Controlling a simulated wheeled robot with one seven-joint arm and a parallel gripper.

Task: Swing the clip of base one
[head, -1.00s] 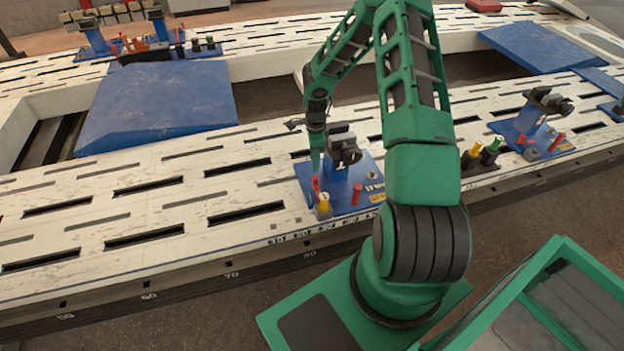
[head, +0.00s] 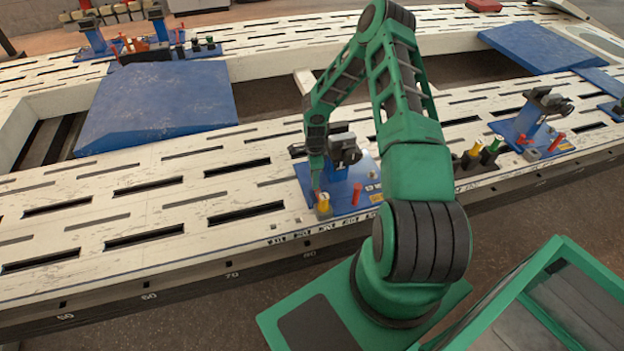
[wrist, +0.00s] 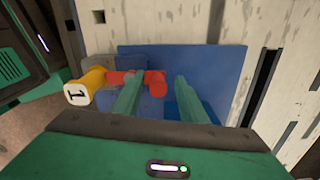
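Base one is a blue plate (head: 371,194) on the near white bench, with a grey clamp (head: 344,148) on a blue post. Its yellow knob (wrist: 85,88) bears a "1" in the wrist view; the knob also shows in the head view (head: 323,204). A red handle (wrist: 157,83) lies beside the knob; I cannot tell whether it is the clip. My gripper (wrist: 159,79) points down over the plate with its fingers apart. The red handle's end shows between the fingers, and the left finger covers part of its bar. Contact cannot be told. Another red peg (head: 357,193) stands on the plate.
A holder with black, yellow and green knobs (head: 481,155) is right of base one. Another blue base (head: 540,140) stands farther right. A blue sloped panel (head: 160,105) lies behind, to the left. The slotted bench top (head: 130,210) left of base one is clear.

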